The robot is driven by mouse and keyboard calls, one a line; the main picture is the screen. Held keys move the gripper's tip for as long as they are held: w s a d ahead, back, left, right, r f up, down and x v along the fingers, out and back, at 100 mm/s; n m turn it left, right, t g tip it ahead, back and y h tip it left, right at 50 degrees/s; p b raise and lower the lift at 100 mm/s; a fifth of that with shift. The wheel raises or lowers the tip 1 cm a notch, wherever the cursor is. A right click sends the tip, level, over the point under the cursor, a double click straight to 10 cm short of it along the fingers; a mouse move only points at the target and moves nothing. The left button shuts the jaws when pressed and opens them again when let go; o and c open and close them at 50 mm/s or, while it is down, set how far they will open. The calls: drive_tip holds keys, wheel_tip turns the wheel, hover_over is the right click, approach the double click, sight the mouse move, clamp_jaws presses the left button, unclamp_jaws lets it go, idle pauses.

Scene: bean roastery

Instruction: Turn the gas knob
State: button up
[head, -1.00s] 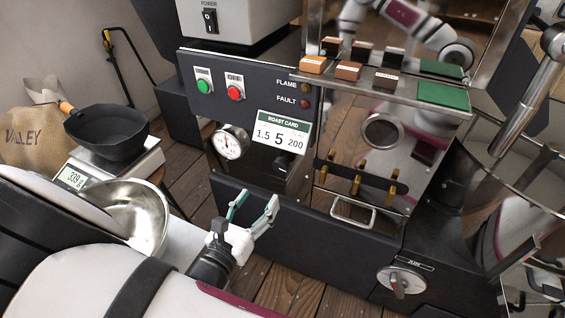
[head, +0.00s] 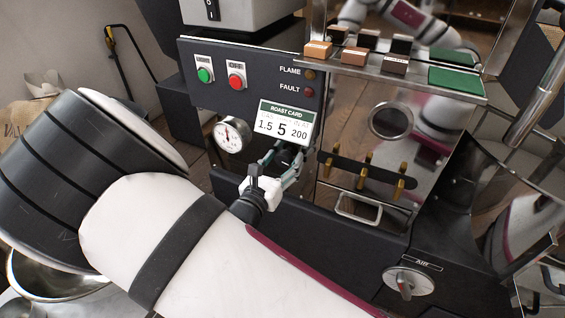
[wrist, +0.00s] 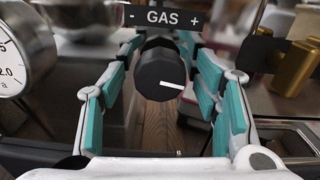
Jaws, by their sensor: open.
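The gas knob (wrist: 160,72) is a black faceted knob with a white pointer line, under a label plate (wrist: 163,18) reading "- GAS +" in the wrist view. The pointer line points right and slightly down. My gripper (wrist: 163,105) is open, with its teal-padded fingers on the left and right of the knob. I cannot tell whether either pad touches it. In the head view my gripper (head: 283,160) is just below the roast card (head: 285,125) on the machine's dark panel. The knob is hidden there behind the fingers and card.
A pressure gauge (head: 231,134) sits left of my gripper and also shows in the wrist view (wrist: 22,50). The air knob (head: 408,282) is at the lower right.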

drive_tip(key=c, duration=1.1)
drive_tip(key=shift+c, duration=0.2)
drive_tip(key=shift+p, duration=0.4)
drive_tip(key=n+p, duration=0.1)
drive_tip(key=p, duration=0.2)
drive_tip(key=shift+r+n, duration=0.2)
drive_tip(key=shift+n, duration=0.2)
drive_tip(key=n+p, duration=0.2)
drive_tip(key=p, duration=0.1)
drive_tip(key=shift+s+n, duration=0.1)
drive_tip(key=shift+n, duration=0.2)
drive_tip(key=n+p, duration=0.3)
drive_tip(key=shift+d+p, duration=0.1)
drive_tip(key=shift+p, duration=0.25)
drive_tip(key=shift+f+n+p, duration=0.15)
drive_tip(key=shift+n+p, duration=0.6)
drive_tip(key=shift+n, duration=0.45)
